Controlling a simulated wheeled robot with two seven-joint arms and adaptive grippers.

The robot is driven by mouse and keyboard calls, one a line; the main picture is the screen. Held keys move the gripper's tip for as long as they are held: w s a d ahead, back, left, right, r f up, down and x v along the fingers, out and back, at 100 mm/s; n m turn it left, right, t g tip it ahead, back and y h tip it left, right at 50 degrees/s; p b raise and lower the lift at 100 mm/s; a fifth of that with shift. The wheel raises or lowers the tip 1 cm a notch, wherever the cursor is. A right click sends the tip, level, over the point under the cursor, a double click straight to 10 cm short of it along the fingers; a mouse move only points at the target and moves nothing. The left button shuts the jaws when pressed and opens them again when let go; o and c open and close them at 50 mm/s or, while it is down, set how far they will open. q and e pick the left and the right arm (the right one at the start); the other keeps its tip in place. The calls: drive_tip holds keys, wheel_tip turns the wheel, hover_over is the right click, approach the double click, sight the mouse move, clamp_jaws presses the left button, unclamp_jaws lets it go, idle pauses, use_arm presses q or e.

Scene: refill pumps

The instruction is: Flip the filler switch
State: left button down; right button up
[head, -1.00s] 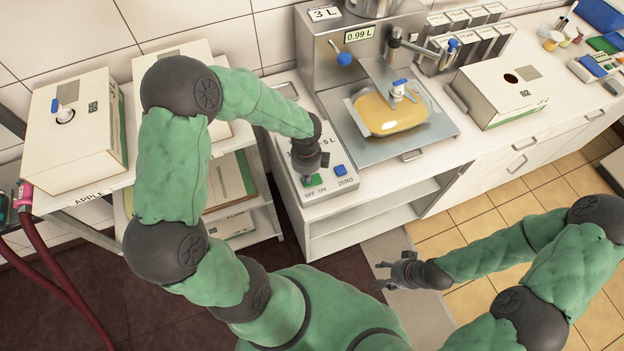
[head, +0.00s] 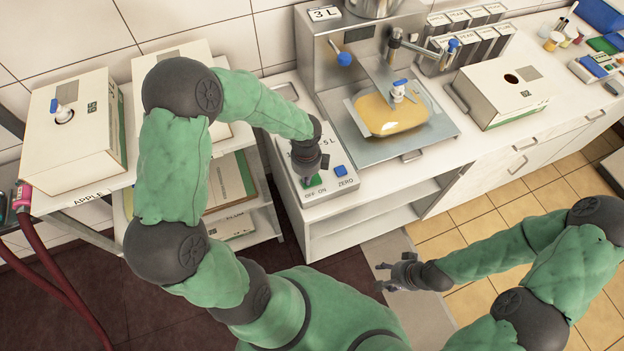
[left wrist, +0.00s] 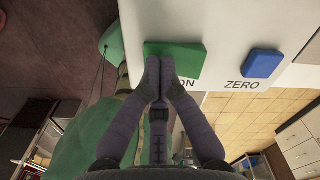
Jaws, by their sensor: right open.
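The filler's control box (head: 330,193) stands on the counter's left end, with a green OFF/ON switch (head: 313,183) and a blue ZERO button (head: 341,171). The left wrist view shows the green switch (left wrist: 176,60) and the blue button (left wrist: 262,63) close up. My left gripper (left wrist: 159,68) is shut and empty, its fingertips together at the green switch's lower edge, overlapping it in the picture. They seem to touch it; the exact contact is hidden. The filler's small display (head: 359,34) is dark. My right gripper (head: 386,275) is open and empty, low in front of the counter.
A pouch of yellow liquid (head: 385,118) lies on the filler's metal tray (head: 431,133). A white box with a hole (head: 495,105) stands right of it. Another white box (head: 85,140) stands on the left shelf. Floor in front of the counter is clear.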

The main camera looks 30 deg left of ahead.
use_arm(q)
drive_tip(key=shift+r+p, duration=2.9)
drive_tip(key=shift+r, duration=0.55)
drive_tip(key=shift+f, duration=0.1)
